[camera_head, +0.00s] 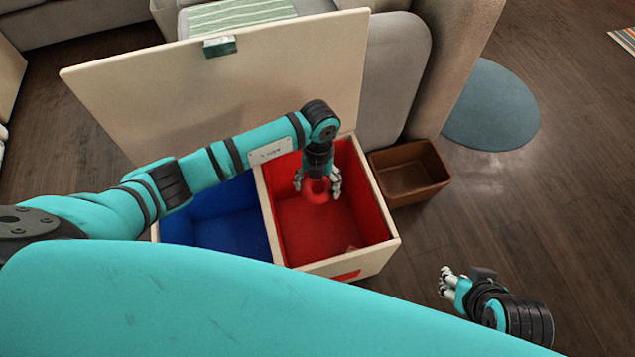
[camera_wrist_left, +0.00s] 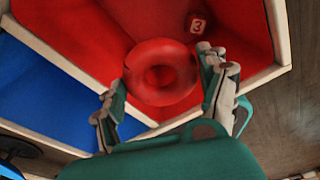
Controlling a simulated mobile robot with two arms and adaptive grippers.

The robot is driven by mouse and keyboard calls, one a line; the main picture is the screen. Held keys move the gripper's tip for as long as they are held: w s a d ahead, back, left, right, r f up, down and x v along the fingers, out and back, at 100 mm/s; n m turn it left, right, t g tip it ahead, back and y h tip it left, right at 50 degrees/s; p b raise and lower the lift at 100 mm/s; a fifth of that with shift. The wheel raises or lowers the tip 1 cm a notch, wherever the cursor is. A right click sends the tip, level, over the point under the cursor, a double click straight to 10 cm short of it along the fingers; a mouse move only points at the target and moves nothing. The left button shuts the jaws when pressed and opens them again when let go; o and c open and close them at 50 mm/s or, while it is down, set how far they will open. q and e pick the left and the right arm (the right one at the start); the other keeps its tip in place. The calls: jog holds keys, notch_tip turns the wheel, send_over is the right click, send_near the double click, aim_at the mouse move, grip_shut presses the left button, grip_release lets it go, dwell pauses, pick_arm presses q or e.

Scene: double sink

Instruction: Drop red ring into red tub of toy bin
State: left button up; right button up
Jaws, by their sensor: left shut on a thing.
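The toy bin (camera_head: 263,195) is a cream box with its lid raised, split into a blue tub (camera_head: 215,222) on the left and a red tub (camera_head: 320,235) on the right. My left gripper (camera_head: 318,190) points down over the red tub, shut on the red ring (camera_head: 317,188). In the left wrist view the ring (camera_wrist_left: 160,72) sits between the two fingers, with the red tub walls behind it. How far it is above the tub floor is hard to tell. My right gripper (camera_head: 447,282) is over the floor at the lower right, with its fingers apart and nothing between them.
The raised lid (camera_head: 150,100) stands behind the bin. A small block marked 3 (camera_wrist_left: 198,23) lies in the red tub.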

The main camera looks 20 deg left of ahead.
aim_at(318, 183)
pick_arm(q)
jog(key=shift+f, duration=0.1)
jog(key=o, duration=1.1)
jog(key=r, duration=0.4)
jog(key=w+r, duration=0.1)
jog(key=r, duration=0.7)
jog(key=shift+w+a, duration=0.15)
jog(key=shift+w, duration=0.05)
jog(key=shift+f, duration=0.1)
